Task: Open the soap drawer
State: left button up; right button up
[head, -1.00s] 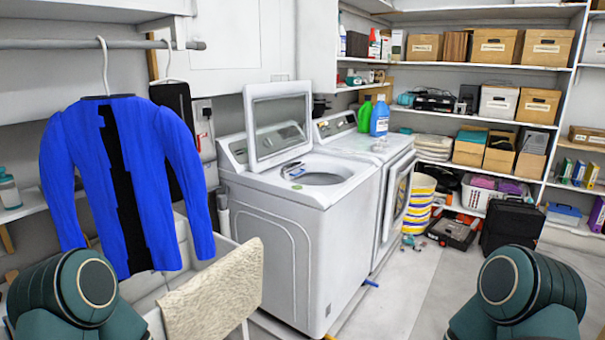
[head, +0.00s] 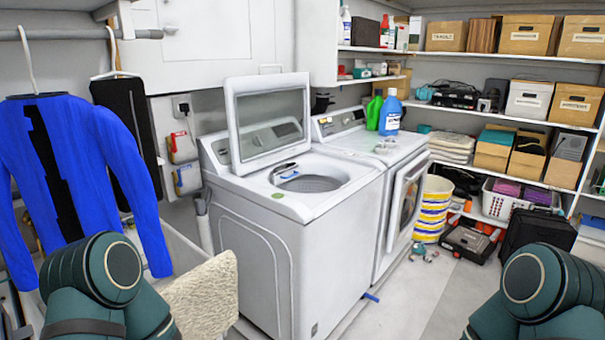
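The soap drawer cannot be picked out clearly in this view. A white top-loading washer (head: 285,240) stands in the middle with its lid (head: 268,118) raised and its tub opening showing. To its right stands a second white machine (head: 385,160) with a control panel at the back and a round-windowed front door (head: 405,205) that looks partly swung out. Only dark green upper links of both my arms show, at the lower left and lower right. Neither gripper is in view.
A green bottle (head: 374,110) and a blue bottle (head: 391,114) stand on the right machine. A blue jacket (head: 85,170) hangs at left. A beige cloth (head: 203,297) is near my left arm. Shelves with boxes (head: 528,100) line the back. Floor (head: 415,300) right of the machines is mostly clear.

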aim_at(282, 174)
jog(key=i+l, duration=0.3)
jog(key=l, duration=0.15)
jog(key=i+l, duration=0.3)
jog(key=l, duration=0.15)
jog(key=i+l, duration=0.3)
jog(key=l, duration=0.15)
jog(key=i+l+u, duration=0.1)
jog(key=i+l, duration=0.2)
jog(key=l, duration=0.15)
